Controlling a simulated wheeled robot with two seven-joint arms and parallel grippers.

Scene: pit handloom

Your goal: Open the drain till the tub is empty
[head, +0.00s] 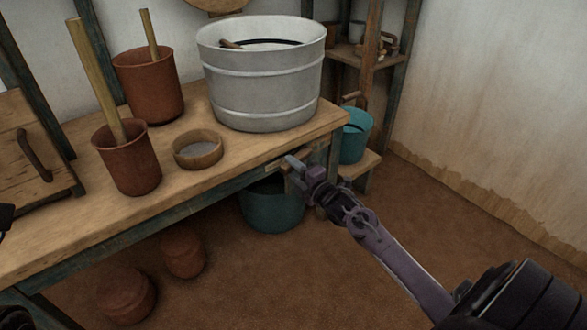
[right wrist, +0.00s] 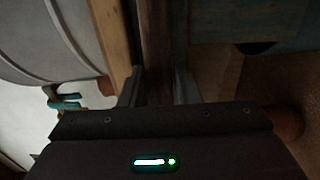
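The big whitish-grey tub (head: 262,92) stands upright on the wooden bench near its right end. Its inside looks pale with a dark ring, and a short brown stick (head: 232,44) shows in it. I cannot make out the drain or how full the tub is. My right gripper (head: 296,170) is at the bench's front right corner, below and in front of the tub. In the right wrist view its two fingers (right wrist: 158,88) are apart, with a dark brown strip behind or between them; contact cannot be told. The tub's side shows there too (right wrist: 45,35).
The bench (head: 75,225) also bears two brown pots with sticks (head: 150,88) (head: 132,165) and a small bowl (head: 198,152). A teal bucket (head: 272,208) stands under the bench, another (head: 355,138) on a low stand. Floor at right is clear.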

